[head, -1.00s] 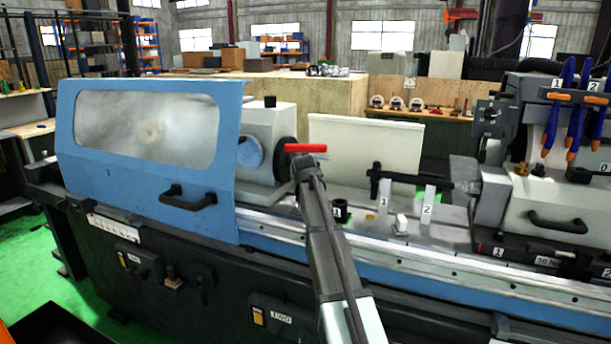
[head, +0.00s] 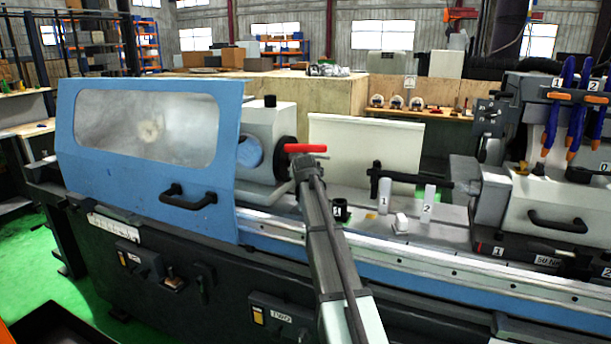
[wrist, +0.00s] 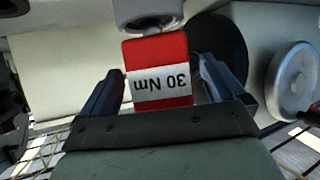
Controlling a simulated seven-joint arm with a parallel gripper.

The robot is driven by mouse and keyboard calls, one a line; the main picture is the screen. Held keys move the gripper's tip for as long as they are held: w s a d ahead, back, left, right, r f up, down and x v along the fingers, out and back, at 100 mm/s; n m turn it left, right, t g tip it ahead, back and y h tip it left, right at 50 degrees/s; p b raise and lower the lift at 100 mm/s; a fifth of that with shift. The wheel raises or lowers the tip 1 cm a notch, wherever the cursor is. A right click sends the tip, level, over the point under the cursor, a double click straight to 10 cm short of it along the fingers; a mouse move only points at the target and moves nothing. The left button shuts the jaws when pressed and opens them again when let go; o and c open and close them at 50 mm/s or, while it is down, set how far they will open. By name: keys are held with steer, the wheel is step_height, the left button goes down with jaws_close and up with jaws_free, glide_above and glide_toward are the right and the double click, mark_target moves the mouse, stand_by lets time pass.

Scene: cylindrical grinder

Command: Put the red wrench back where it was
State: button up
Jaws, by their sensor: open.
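The red wrench (head: 306,149) shows as a red bar beside the dark round flange of the machine's headstock in the head view. In the wrist view its red end (wrist: 158,52), with a white label reading "30 Nm" upside down, lies between my two fingers. My gripper (wrist: 166,88) is open around it, with a finger on each side and a small gap visible at the right finger. In the head view my gripper (head: 309,168) is just below the bar. The wrench's far end is hidden; a round grey part stands above it in the wrist view.
The blue guard (head: 150,160) with a window covers the machine's left side. White posts numbered 1 (head: 384,195) and 2 (head: 427,203) stand on the bed to the right. A round handwheel (wrist: 294,80) is right of my fingers.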

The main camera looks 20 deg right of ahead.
steer(key=v, duration=1.2)
steer(key=shift+f, duration=0.15)
steer(key=s+a+f+n+t+y, duration=0.1)
steer(key=s+a+f+n+y, duration=0.1)
steer(key=s+a+f, duration=0.35)
steer(key=s+a+f+n+t+y, duration=0.1)
steer(key=s+a+f+n+y, duration=0.2)
steer(key=a+f, duration=0.45)
steer(key=s+a+f+g, duration=0.1)
steer(key=s+f+g, duration=0.25)
steer(key=f, duration=0.75)
steer(key=s+a+f+g, duration=0.2)
steer(key=s+f, duration=0.2)
steer(key=f, duration=0.8)
steer(key=s+a+f+g, duration=0.15)
steer(key=s+f, duration=0.25)
steer(key=f, duration=0.7)
steer(key=s+f+g, duration=0.4)
steer(key=s+f, duration=0.4)
steer(key=s, duration=0.5)
steer(key=s+f+g, duration=0.4)
steer(key=s+f, duration=0.4)
steer(key=s, duration=0.6)
steer(key=s+f+g, duration=0.5)
steer(key=s+f, duration=0.4)
steer(key=s, duration=0.4)
steer(key=shift+s+a, duration=0.25)
steer(key=shift+a, duration=0.25)
steer(key=shift+f, duration=0.15)
